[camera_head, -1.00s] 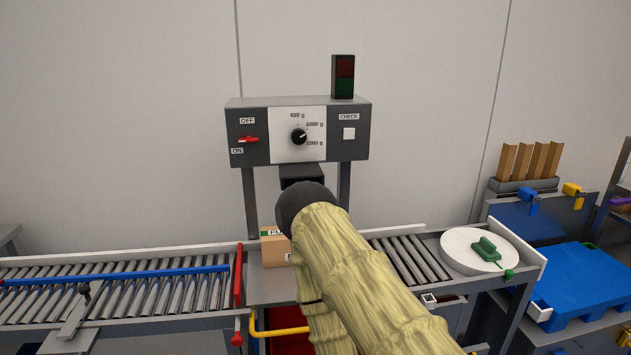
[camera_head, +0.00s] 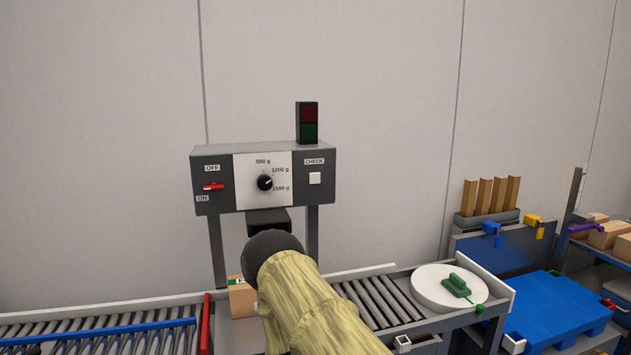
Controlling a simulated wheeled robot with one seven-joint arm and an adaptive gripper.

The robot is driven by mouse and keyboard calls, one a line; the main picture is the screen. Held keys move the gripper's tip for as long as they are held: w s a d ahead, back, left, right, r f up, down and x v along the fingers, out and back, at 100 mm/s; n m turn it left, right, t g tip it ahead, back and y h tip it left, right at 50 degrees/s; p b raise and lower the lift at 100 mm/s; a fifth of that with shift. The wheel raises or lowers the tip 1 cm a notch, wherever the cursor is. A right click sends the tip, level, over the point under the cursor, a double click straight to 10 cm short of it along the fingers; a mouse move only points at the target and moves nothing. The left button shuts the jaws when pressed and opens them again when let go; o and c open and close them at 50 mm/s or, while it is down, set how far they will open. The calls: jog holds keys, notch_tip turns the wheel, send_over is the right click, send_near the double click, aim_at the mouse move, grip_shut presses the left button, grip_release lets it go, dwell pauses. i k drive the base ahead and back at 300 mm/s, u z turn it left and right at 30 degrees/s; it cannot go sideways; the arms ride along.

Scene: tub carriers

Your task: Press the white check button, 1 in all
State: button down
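The box also has a red OFF/ON lever (camera_head: 213,187) and a black dial (camera_head: 265,183) on a white panel. My arm, in a yellowish sleeve with a dark round end, reaches up from the bottom middle, below the box. The button is unobstructed and nothing touches it.
A signal lamp (camera_head: 307,123) with dark red and green fields stands on the box. A cardboard box (camera_head: 242,299) sits on the conveyor below. To the right are a white disc (camera_head: 422,290) with a green piece (camera_head: 457,285) and a blue pallet (camera_head: 560,312).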

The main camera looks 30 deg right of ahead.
aim_at(314, 177)
jog(key=u, duration=2.45)
jog(key=k, duration=1.85)
jog(key=z, duration=1.85)
